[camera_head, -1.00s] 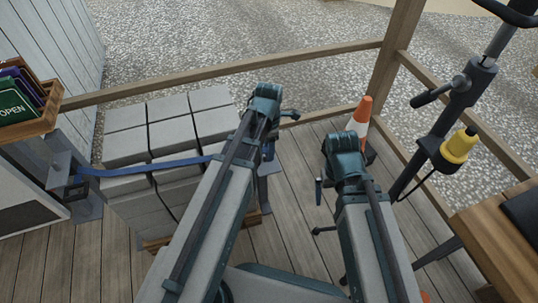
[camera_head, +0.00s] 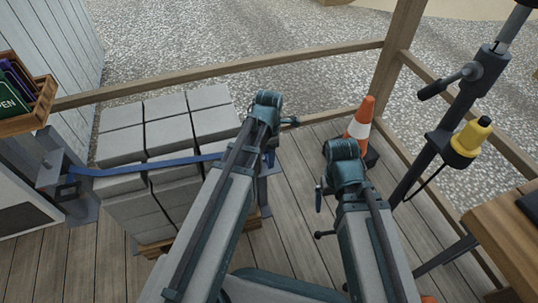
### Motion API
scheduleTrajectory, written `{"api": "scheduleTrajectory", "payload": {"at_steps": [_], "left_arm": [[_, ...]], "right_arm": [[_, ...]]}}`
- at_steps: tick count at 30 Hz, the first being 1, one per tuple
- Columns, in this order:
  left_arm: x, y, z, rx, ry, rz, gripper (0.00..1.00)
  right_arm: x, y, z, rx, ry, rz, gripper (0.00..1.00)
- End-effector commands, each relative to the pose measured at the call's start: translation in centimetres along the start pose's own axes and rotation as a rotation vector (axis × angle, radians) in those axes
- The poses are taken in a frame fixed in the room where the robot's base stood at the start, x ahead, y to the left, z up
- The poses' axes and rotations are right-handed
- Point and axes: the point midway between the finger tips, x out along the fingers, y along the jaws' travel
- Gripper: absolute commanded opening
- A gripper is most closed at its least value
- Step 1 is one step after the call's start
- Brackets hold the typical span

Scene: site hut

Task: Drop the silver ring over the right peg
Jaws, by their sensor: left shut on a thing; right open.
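I cannot make out a silver ring or any peg in the head view. My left arm reaches up from the bottom middle to a teal joint above the grey blocks' right edge. My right arm reaches up to a teal joint left of the traffic cone.
Stacked grey blocks (camera_head: 182,150) with a blue strap (camera_head: 150,163) stand at left. An orange-and-white cone (camera_head: 361,118) stands near the railing (camera_head: 210,74). A dark stand (camera_head: 438,140) holds a yellow item (camera_head: 471,136). A wooden table (camera_head: 508,232) is at right.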

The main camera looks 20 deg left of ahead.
Motion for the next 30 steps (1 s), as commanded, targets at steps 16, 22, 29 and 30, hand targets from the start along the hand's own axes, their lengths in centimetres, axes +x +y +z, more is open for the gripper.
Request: {"api": "scheduleTrajectory", "payload": {"at_steps": [16,22,29,30], "left_arm": [[3.1,0.0,0.0,0.0,0.0,0.0,0.0],[3.0,0.0,0.0,0.0,0.0,0.0,0.0],[3.0,0.0,0.0,0.0,0.0,0.001,0.84],[3.0,0.1,0.0,0.0,0.0,0.001,0.84]], "right_arm": [[3.1,-0.4,-0.2,-0.003,0.002,-0.003,1.0],[3.0,-0.4,-0.2,-0.003,0.002,-0.003,1.0],[3.0,-0.4,-0.2,-0.003,0.002,-0.003,1.0],[3.0,-0.4,-0.2,-0.003,0.002,-0.003,1.0]]}}
